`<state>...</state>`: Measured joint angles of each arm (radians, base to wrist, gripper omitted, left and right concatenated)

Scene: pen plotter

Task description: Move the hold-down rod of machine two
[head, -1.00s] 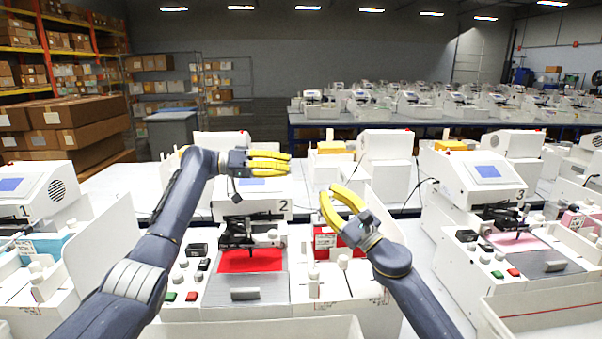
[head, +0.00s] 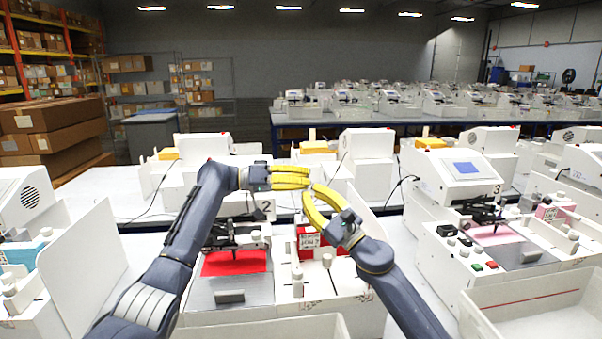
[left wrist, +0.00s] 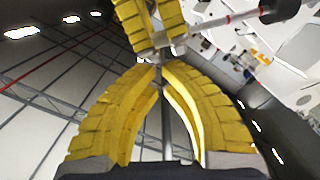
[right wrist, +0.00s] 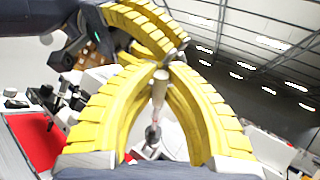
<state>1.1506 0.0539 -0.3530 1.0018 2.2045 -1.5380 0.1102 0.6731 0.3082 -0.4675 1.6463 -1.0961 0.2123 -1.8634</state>
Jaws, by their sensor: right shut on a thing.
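My right gripper (head: 314,210) is shut on the hold-down rod (right wrist: 160,90), a light rod with a dark knob near its far end. In the left wrist view the rod (left wrist: 220,20) runs sideways from the right fingers to a black knob. My left gripper (head: 295,177) is up against the right fingertips, above machine two. Its fingertips (left wrist: 160,68) lie close together near the rod; whether they grip it is unclear. Machine two (head: 228,240), with label 2 and a red pad (head: 234,263), is below, partly hidden by my left arm.
Machine three (head: 470,220) stands to the right. Another white machine (head: 25,205) stands to the left. White trays (head: 540,305) are along the front. A red box (head: 308,241) is on machine two's right side.

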